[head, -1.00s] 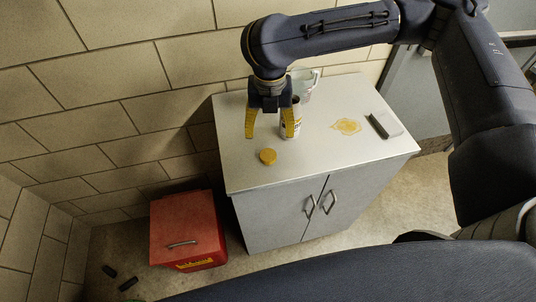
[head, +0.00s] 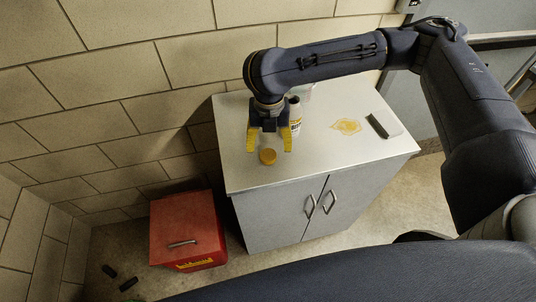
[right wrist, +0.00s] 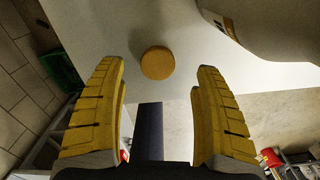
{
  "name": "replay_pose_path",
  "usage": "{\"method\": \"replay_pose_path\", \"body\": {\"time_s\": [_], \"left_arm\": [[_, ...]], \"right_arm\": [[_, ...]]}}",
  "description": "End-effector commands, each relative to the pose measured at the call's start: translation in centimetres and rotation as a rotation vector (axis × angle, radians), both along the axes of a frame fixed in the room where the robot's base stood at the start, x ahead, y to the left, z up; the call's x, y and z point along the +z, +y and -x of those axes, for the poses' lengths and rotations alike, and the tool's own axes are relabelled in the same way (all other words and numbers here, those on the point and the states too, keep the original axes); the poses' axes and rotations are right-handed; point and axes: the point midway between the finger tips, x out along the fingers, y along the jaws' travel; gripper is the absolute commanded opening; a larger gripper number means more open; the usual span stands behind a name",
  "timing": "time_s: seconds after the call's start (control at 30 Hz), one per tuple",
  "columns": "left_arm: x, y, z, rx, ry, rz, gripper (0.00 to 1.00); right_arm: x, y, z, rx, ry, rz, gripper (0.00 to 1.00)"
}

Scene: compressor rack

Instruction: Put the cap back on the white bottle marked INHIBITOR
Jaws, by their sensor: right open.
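The yellow cap (head: 268,156) lies on the cabinet top near its left front part. It also shows in the right wrist view (right wrist: 157,62), between and beyond the fingertips. The white bottle (head: 295,122) stands upright just behind it, partly hidden by my right gripper; in the right wrist view part of it (right wrist: 262,25) fills the upper right. My right gripper (head: 270,147) is open with yellow fingers pointing down, one on each side of the cap in the head view. It holds nothing. My left gripper is not in view.
A clear jug (head: 303,90) is mostly hidden behind my arm. A red box (head: 187,232) stands on the floor, left. A tiled wall stands behind.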

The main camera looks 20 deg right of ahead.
Motion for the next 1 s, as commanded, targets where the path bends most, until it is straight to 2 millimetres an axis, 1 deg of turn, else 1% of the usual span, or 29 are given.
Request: {"method": "replay_pose_path", "body": {"time_s": [0.03, 0.2, 0.4, 0.53, 0.87, 0.9, 1.0], "left_arm": [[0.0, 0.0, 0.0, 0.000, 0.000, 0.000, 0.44], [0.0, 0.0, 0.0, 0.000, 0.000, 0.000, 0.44], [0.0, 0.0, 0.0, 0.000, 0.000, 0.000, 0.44], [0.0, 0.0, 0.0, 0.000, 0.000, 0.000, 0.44], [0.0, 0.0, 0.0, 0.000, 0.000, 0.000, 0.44], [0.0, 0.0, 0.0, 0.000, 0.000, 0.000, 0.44], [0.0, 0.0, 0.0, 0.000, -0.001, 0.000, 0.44]], "right_arm": [[-0.7, 0.1, 0.1, 0.000, 0.003, 0.000, 0.69], [-2.6, 0.3, 0.1, -0.001, 0.003, 0.000, 0.69], [-4.2, 0.3, 0.0, 0.000, 0.001, 0.000, 0.69], [-4.5, 0.3, 0.0, 0.000, -0.001, 0.000, 0.69], [-4.5, 0.3, 0.0, 0.000, -0.001, 0.000, 0.69], [-4.5, 0.3, 0.0, 0.000, -0.001, 0.000, 0.67], [-4.5, 0.3, 0.0, 0.000, -0.001, 0.000, 0.56]]}}
